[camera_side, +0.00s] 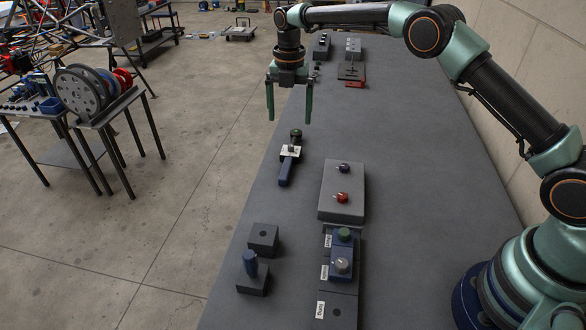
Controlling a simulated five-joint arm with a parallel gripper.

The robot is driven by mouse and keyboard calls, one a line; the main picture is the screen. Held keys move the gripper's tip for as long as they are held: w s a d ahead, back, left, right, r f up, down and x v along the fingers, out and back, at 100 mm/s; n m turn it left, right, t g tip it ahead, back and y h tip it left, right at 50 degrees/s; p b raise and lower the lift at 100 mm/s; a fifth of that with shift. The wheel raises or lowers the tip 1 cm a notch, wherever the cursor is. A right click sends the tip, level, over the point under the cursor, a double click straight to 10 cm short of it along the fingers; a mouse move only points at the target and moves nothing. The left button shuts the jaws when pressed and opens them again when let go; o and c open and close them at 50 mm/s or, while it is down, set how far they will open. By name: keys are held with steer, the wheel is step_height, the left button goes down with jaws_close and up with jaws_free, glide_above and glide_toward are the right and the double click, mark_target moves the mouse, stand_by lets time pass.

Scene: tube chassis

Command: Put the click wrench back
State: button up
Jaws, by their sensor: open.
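What looks like the click wrench (286,172) lies on the grey bench, with a blue handle pointing toward the camera. A pale block (290,151) sits around its middle, and a dark, greenish round end (296,134) is at the far side. I cannot tell whether the block is part of it or a holder. My gripper (289,119) points down with its two green fingers spread and nothing between them. It appears above the bench, just beyond the round end in the picture, not touching anything visible.
A grey box with blue and red knobs (341,208) stands to the right. Nearer is a labelled rack (341,291) with green-topped and silver-topped blue pieces. Two dark blocks (263,236) stand left, one holding a blue piece (250,262). More fixtures (352,70) stand at the far end. The bench's right side is clear.

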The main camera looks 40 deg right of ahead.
steer(key=s+d+r+m+t, duration=0.3)
steer(key=s+r+m, duration=0.85)
steer(key=r, duration=0.35)
steer(key=s+d+f+m+t, duration=0.2)
steer(key=s+d+m, duration=0.1)
steer(key=s+m, duration=1.2)
steer(key=shift+s+t, duration=0.3)
steer(key=shift+s, duration=0.7)
steer(key=shift+o, duration=0.2)
steer(key=shift+m, duration=0.25)
